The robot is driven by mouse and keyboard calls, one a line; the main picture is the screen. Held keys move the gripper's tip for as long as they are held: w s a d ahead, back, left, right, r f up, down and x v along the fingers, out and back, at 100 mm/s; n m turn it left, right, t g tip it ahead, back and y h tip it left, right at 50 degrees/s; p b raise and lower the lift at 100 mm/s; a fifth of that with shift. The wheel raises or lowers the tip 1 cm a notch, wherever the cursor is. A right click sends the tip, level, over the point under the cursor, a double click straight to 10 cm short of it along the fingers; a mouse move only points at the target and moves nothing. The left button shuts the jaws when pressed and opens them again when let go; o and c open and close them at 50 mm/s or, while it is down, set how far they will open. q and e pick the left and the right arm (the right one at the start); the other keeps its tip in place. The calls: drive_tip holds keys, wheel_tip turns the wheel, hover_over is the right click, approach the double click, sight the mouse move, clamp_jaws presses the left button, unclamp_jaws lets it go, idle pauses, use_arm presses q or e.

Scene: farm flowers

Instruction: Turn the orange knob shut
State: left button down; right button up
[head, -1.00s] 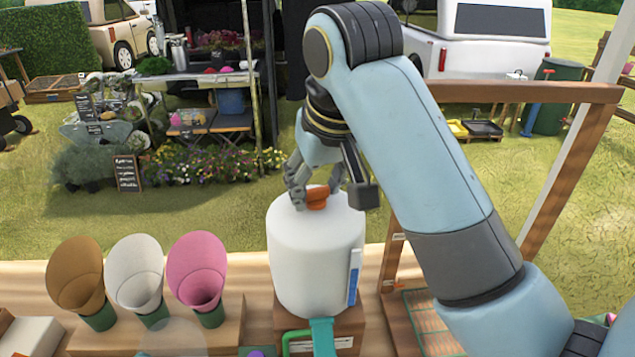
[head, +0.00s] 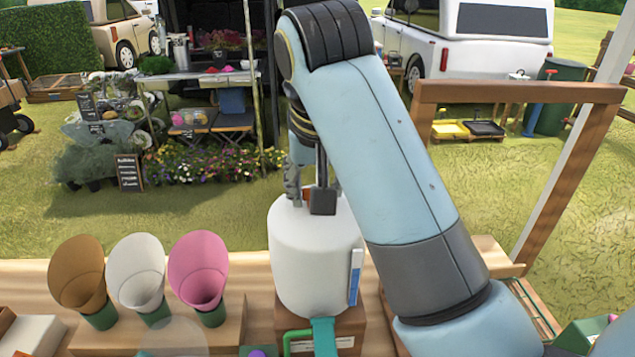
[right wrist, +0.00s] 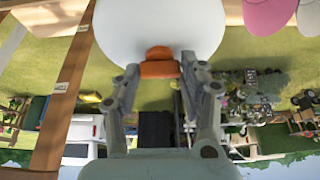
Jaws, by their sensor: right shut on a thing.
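The orange knob (right wrist: 160,64) sits on top of the white rounded tank (head: 312,250). The tank stands upright on a wooden block on the counter. My right gripper (right wrist: 160,75) is shut on the knob, with one finger on each side of it in the right wrist view. In the head view my right gripper (head: 312,195) is at the tank's top, and the wrist and fingers hide nearly all of the knob. My left gripper is not in view.
Brown, white and pink cones (head: 198,272) stand in green holders left of the tank. A teal spout (head: 323,337) and green handle are at its front base. A wooden frame (head: 520,92) stands to the right. Grass lies beyond the counter.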

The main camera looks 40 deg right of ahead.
drive_tip(key=o, duration=1.2)
drive_tip(key=shift+c, duration=0.2)
